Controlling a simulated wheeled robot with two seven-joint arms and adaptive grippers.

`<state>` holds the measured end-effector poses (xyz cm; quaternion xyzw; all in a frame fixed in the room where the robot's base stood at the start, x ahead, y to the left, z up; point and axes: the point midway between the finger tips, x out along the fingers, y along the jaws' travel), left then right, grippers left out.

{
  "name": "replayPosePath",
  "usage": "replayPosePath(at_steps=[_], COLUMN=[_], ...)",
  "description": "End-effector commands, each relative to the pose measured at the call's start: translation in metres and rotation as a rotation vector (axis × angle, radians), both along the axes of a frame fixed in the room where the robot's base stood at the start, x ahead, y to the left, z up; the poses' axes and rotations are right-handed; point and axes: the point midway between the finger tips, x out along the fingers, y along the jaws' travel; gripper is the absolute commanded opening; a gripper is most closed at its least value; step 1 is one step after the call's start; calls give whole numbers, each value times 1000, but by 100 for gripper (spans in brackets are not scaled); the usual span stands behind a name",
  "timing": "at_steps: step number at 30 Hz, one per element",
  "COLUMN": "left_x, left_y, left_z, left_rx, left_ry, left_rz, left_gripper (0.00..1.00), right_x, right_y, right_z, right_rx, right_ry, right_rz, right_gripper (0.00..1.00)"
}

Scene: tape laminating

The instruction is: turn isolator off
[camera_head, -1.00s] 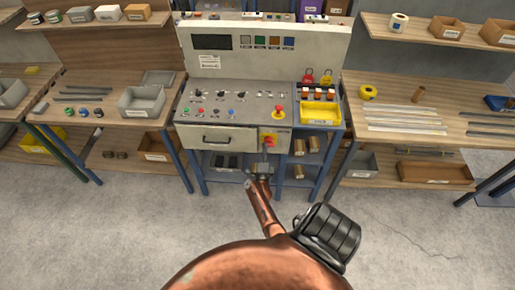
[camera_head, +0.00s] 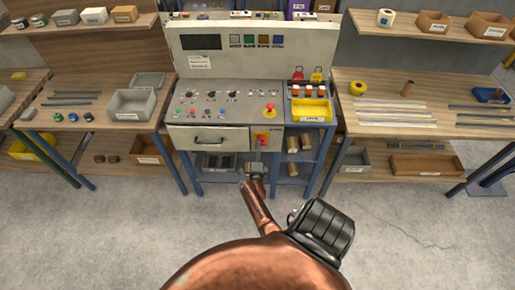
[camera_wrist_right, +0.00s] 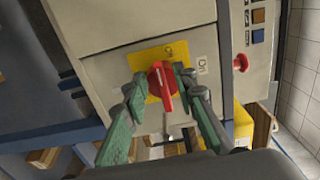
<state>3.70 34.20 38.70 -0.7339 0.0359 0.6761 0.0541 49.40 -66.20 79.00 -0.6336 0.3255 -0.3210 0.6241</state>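The isolator is a red rotary switch (camera_wrist_right: 161,80) on a yellow plate (camera_wrist_right: 177,53) at the front of the console, below its top. In the head view the switch (camera_head: 262,140) is right of the drawer. Its red grip lies roughly up and down in the wrist view, beside white labels, one of which reads "On" (camera_wrist_right: 202,67). My right gripper (camera_wrist_right: 163,84) is open, with one green finger on each side of the red grip. Whether the fingers touch it I cannot tell. In the head view the right gripper (camera_head: 256,166) is just below the switch. My left gripper is not in view.
A red mushroom button (camera_head: 269,110) stands on the console top (camera_head: 225,110), above the switch. A closed drawer (camera_head: 185,139) is left of it and a yellow bin (camera_head: 310,111) right of it. Side tables (camera_head: 425,90) flank the console. The floor in front is clear.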

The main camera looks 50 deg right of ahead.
Motion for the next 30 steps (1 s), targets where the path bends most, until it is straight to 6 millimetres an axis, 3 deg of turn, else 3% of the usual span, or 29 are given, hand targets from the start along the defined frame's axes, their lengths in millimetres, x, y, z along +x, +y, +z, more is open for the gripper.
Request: replayPosePath(at_steps=[13,30], left_x=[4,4], left_y=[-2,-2], left_z=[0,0], left_rx=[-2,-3], left_ry=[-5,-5], left_rz=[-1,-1], left_gripper=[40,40], right_x=[-38,-43], right_y=[52,59], right_z=[-2,-1], right_rx=[2,1], right_ry=[3,2], right_rz=[0,0], right_gripper=[25,25])
